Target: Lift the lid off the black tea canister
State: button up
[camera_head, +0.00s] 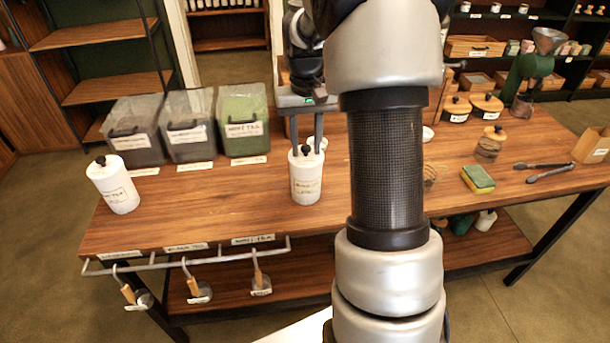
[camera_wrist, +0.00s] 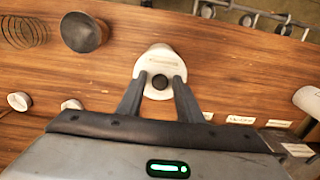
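A white canister with a black-knobbed lid (camera_head: 306,182) stands upright on the table in the head view, its label too small to read surely. It also shows in the wrist view (camera_wrist: 154,62). The lid's black knob (camera_wrist: 160,81) lies between the fingertips of my gripper (camera_wrist: 158,85). My gripper (camera_head: 306,147) points down over the canister, open, with one finger on each side of the knob and a gap to it. The lid sits on the canister. A similar white canister (camera_head: 115,187) with a black knob stands at the table's left end, its label only partly readable.
Three labelled bins (camera_head: 243,121) stand behind, left of my gripper. A sponge (camera_head: 478,179), tongs (camera_head: 548,169) and wooden-lidded jars (camera_head: 486,107) are to the right. Scoops (camera_head: 199,290) hang from the front rail (camera_head: 190,257). The table between the two canisters is clear.

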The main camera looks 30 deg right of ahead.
jog(key=c, duration=0.6)
jog(key=shift+r, duration=0.1)
jog(key=shift+r+p, duration=1.95)
jog(key=shift+r, duration=0.25)
